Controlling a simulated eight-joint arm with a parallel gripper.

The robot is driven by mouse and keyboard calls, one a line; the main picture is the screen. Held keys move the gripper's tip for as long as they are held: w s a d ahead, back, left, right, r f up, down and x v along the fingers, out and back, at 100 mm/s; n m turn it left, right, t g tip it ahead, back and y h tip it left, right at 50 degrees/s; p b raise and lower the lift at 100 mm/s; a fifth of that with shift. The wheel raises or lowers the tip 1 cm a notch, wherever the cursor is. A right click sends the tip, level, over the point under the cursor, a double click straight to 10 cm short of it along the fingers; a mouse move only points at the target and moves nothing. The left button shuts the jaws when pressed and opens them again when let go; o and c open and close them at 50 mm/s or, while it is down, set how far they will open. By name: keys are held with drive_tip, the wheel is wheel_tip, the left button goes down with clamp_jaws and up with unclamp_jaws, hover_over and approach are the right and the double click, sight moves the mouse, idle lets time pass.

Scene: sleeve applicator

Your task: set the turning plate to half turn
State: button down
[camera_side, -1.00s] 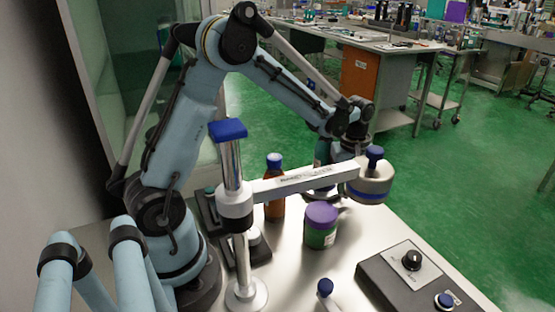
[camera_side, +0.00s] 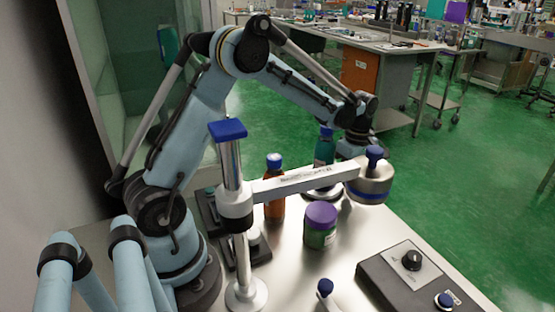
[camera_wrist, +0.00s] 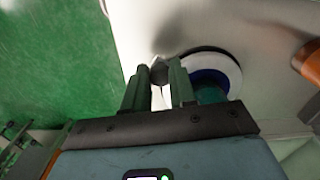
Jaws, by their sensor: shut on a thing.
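The turning plate (camera_side: 324,194) is a low round disc behind the applicator's white beam in the side view, partly hidden by it. A teal bottle (camera_side: 325,146) with a blue cap stands on it. In the wrist view the plate shows a white rim (camera_wrist: 234,70) and a dark blue ring, with the teal bottle (camera_wrist: 211,93) close to my right finger. My gripper (camera_wrist: 158,75) is shut on a small grey piece between its fingertips, beside the plate. It looks like the plate's handle, but most of it is hidden. In the side view my fingers are hidden behind the applicator head.
The applicator's beam (camera_side: 290,185), its blue-topped post (camera_side: 232,165) and round head (camera_side: 371,184) stand in front of my gripper. A brown bottle (camera_side: 275,190), a purple-lidded jar (camera_side: 320,226) and a knob box (camera_side: 415,272) stand nearby. Green floor lies beyond the table edge.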

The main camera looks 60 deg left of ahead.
drive_tip(key=shift+w+a+n, duration=0.4)
drive_tip(key=shift+a+n, duration=0.35)
drive_tip(key=shift+n, duration=0.5)
drive_tip(key=shift+w+a+n, duration=0.35)
drive_tip(key=shift+a+n, duration=0.35)
drive_tip(key=shift+n, duration=0.55)
drive_tip(key=shift+w+a+n, duration=0.1)
drive_tip(key=shift+a+n, duration=0.65)
drive_tip(key=shift+n, duration=0.45)
drive_tip(key=shift+a+n, duration=1)
drive_tip(key=shift+n, duration=0.4)
drive_tip(key=shift+s+a+n, duration=0.2)
drive_tip(key=shift+a+n, duration=0.25)
drive_tip(key=shift+n, duration=0.25)
drive_tip(key=shift+s+a+n, duration=0.2)
drive_tip(key=shift+a+n, duration=0.25)
drive_tip(key=shift+n, duration=0.25)
drive_tip(key=shift+s+a+n, duration=0.4)
drive_tip(key=shift+a+n, duration=0.25)
drive_tip(key=shift+n, duration=0.55)
drive_tip(key=shift+s+a+n, duration=0.55)
drive_tip(key=shift+s+n, duration=0.05)
drive_tip(key=shift+n, duration=0.55)
drive_tip(key=shift+s+a+n, duration=0.5)
drive_tip(key=shift+s+n, duration=0.1)
drive_tip(key=shift+n, duration=0.55)
drive_tip(key=shift+s+a, duration=0.1)
drive_tip(key=c, duration=0.9)
unclamp_jaws()
